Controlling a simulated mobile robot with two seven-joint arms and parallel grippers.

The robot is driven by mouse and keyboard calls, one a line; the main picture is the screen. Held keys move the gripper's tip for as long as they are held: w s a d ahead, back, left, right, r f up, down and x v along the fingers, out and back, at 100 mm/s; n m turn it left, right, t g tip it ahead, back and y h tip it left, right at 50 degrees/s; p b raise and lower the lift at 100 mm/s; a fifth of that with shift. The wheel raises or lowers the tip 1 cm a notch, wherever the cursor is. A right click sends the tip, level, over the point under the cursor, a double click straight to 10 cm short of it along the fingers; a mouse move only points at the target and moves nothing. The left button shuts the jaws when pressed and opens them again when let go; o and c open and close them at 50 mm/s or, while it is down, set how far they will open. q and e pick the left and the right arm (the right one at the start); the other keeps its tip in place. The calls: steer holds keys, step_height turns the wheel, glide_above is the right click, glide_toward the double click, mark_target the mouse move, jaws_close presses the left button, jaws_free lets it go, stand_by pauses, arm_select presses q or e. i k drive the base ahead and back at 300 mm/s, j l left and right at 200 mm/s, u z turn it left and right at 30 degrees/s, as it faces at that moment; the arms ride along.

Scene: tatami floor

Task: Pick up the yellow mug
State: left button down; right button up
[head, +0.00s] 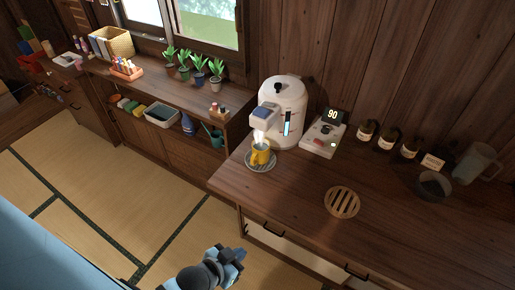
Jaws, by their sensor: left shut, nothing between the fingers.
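The yellow mug (260,155) stands upright under the spout of a white hot-water dispenser (284,112). It sits on a round grey saucer or drip tray (261,165) near the left end of the wooden counter. Pale steam or water shows just above the mug. My left gripper (237,255) is shut and empty. It is in front of the counter, over the floor, well short of the mug. My right gripper is not in view.
A scale-like device reading 90 (324,132), several dark bottles (386,138), a clear pitcher (474,162) and a dark bowl (434,186) stand on the counter. A round wooden trivet (342,202) lies near its front edge.

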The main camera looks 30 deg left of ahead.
mark_target(261, 146)
steer(key=i+j+z, duration=0.3)
steer(key=j, duration=1.3)
steer(key=j+z, duration=0.25)
steer(key=j, duration=1.3)
steer(key=k+j+z, duration=0.1)
steer(key=j+z, duration=0.2)
steer(key=j, duration=1.35)
